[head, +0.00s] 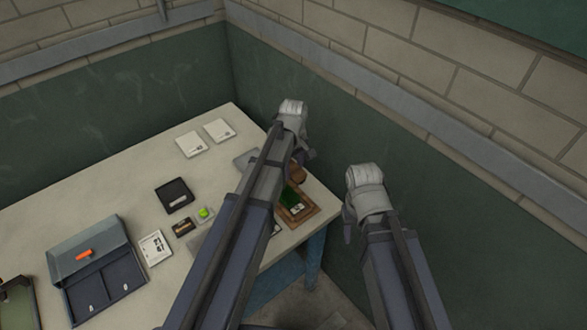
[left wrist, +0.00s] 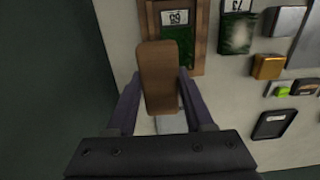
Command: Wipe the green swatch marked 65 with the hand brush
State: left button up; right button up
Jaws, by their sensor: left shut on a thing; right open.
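The green swatch marked 65 (left wrist: 186,40) lies in a wooden frame (left wrist: 200,52); its number is upside down in the left wrist view. In the head view the green swatch (head: 291,199) lies near the table's right corner. My left gripper (head: 301,158) is shut on the hand brush (left wrist: 158,75), whose brown wooden back faces the wrist camera. The brush overlaps the frame's near edge and part of the swatch in that view. Its bristles are hidden, so I cannot tell whether they touch. My right gripper (head: 350,218) is open and empty, right of the table.
A second green swatch (left wrist: 238,40) with another number lies beside the frame. A blue-grey open box (head: 88,270), a black tray (head: 174,195), white cards (head: 191,144) and small blocks occupy the table. A green wall stands close behind the table's right edge.

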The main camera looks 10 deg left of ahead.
pick_arm(q)
jog(key=shift+r, duration=0.1)
notch_tip(320, 180, up, 3)
jog(key=p, duration=0.3)
jog(key=shift+a, duration=0.1)
dwell(0.6)
